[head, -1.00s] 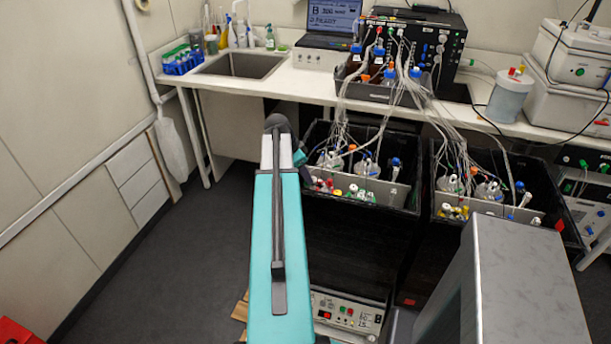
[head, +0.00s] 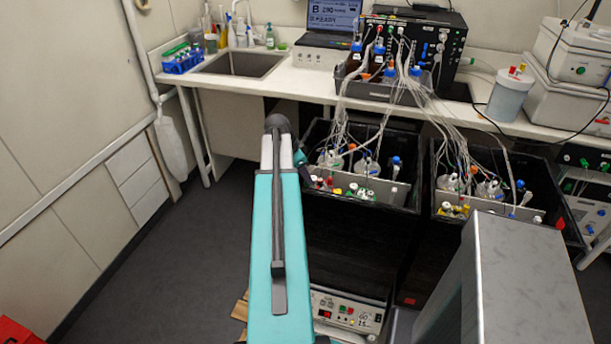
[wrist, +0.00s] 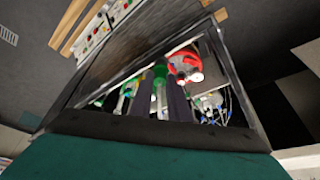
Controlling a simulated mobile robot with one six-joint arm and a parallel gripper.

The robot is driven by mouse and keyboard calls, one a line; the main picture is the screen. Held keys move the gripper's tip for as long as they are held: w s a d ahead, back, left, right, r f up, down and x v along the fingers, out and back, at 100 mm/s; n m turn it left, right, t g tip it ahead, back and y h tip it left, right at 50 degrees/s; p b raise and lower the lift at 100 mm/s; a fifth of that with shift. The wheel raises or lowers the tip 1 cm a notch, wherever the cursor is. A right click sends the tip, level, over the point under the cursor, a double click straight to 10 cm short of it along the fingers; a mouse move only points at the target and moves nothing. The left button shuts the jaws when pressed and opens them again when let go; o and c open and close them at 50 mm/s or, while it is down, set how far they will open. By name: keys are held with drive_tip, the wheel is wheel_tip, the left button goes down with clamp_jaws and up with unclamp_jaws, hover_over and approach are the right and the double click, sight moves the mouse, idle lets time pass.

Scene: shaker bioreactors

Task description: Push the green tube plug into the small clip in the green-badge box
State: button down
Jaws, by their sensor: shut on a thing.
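In the wrist view my gripper (wrist: 161,88) shows as two dark fingers reaching into a black-walled box (wrist: 105,75). It is shut on the green tube plug (wrist: 160,70), which shows between the fingertips. The fingers hide part of the plug, and I cannot make out the small clip or whether the plug touches it. In the head view my teal arm reaches to the left black box (head: 345,208), and my gripper is hidden there.
A red round cap (wrist: 184,64), other tube ends and bottles crowd close around the fingers. Many clear tubes run from both boxes up to the bottle tray (head: 375,92) on the bench. A grey metal cabinet (head: 530,280) stands at front right.

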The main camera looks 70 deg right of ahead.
drive_tip(key=shift+f, duration=0.1)
drive_tip(key=c, duration=1.6)
unclamp_jaws()
drive_tip(key=shift+b+v, duration=1.55)
drive_tip(key=shift+v, duration=5.35)
drive_tip(key=shift+d, duration=0.1)
